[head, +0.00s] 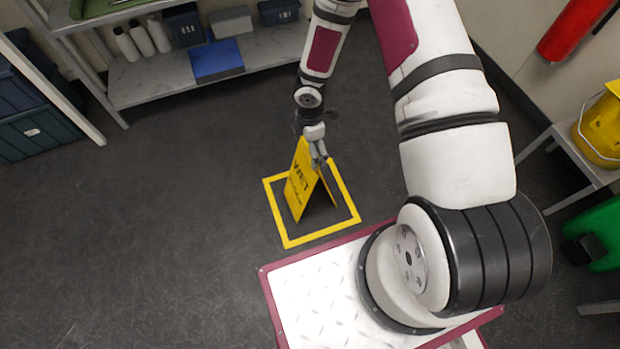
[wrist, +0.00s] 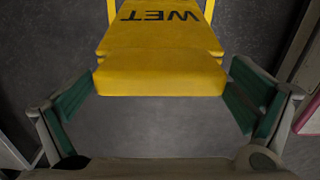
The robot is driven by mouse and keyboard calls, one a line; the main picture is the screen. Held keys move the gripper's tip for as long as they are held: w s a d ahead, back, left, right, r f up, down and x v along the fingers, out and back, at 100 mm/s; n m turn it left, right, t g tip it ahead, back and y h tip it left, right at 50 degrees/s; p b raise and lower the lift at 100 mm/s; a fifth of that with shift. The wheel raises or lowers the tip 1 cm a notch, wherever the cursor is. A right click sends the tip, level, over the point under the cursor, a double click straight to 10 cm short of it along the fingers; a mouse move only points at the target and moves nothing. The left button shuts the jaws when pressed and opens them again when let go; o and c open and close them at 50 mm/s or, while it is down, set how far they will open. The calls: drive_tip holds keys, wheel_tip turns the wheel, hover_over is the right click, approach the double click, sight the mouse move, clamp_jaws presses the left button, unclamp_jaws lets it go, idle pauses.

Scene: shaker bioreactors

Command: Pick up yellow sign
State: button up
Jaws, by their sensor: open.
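The yellow sign (head: 301,180) with "WET" printed on it stands upright like a tent on the dark floor, inside a yellow square outline (head: 287,243). In the wrist view the sign's top edge (wrist: 160,85) lies across the upper middle, with the lettering upside down. My gripper (head: 316,150) is at the top of the sign in the head view. In the wrist view my gripper (wrist: 155,105) is open, with one green-padded finger to each side of the sign's top. Gaps seem to show between the pads and the sign.
A shelf (head: 150,85) at the back holds white bottles (head: 142,38), boxes and a blue item (head: 217,60). Dark crates (head: 40,125) stand at the left. A yellow bucket (head: 600,130) sits on a stand at the right, with a green container (head: 600,235) below. Floor left of the sign is clear.

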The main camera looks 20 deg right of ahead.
wheel_tip(320, 180, down, 2)
drive_tip(key=shift+r, duration=0.1)
drive_tip(key=c, duration=1.7)
drive_tip(key=shift+r, duration=0.15)
